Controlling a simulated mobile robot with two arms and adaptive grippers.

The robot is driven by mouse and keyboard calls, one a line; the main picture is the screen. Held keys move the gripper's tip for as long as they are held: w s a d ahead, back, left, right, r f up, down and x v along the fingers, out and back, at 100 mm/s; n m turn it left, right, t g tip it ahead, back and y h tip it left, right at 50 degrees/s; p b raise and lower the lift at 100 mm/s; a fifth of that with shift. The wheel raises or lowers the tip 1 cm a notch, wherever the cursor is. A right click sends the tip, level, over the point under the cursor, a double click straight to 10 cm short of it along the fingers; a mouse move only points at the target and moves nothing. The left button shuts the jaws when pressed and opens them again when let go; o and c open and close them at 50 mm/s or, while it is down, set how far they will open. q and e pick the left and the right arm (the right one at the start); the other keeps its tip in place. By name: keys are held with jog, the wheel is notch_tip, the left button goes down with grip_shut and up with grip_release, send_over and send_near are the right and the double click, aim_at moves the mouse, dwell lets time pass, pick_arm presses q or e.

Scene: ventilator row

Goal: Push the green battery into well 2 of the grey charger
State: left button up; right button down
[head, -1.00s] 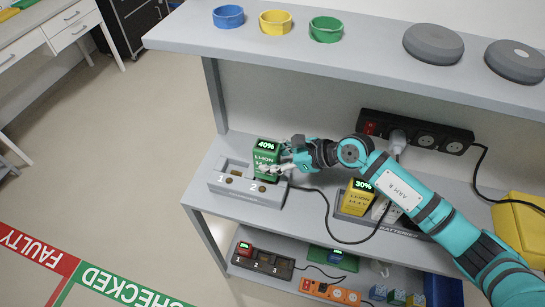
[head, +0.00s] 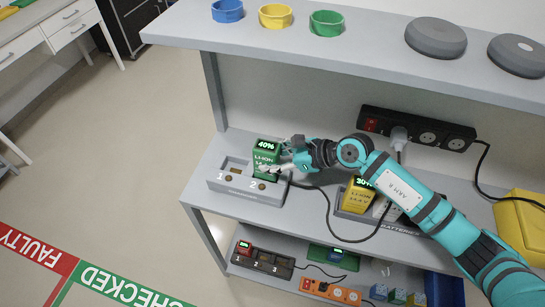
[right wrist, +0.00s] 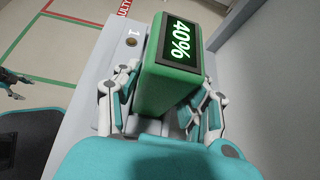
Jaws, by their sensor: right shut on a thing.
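The green battery (head: 266,158), with 40% on its display, stands upright at well 2 of the grey charger (head: 224,184). Its lower end is at the well; how deep it sits I cannot tell. My right gripper (head: 279,167) is shut on the battery from the right. In the right wrist view the battery (right wrist: 160,85) is between the two fingers of the gripper (right wrist: 162,112). Well 1 (head: 233,167) is empty. The left gripper is not in the head view.
A yellow battery (head: 356,196) stands in a holder to the right, partly behind my right arm. A black power strip (head: 415,130) is at the back. A dark cable runs across the shelf. The upper shelf holds coloured rings and grey discs.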

jog(key=shift+f+b, duration=1.1)
jog(key=shift+f, duration=0.05)
dwell(0.8)
jog(key=c, duration=0.7)
grip_release()
jog(key=shift+o, duration=0.3)
jog(key=shift+f, duration=0.1)
jog(key=v, duration=1.2)
jog(key=shift+s, duration=0.1)
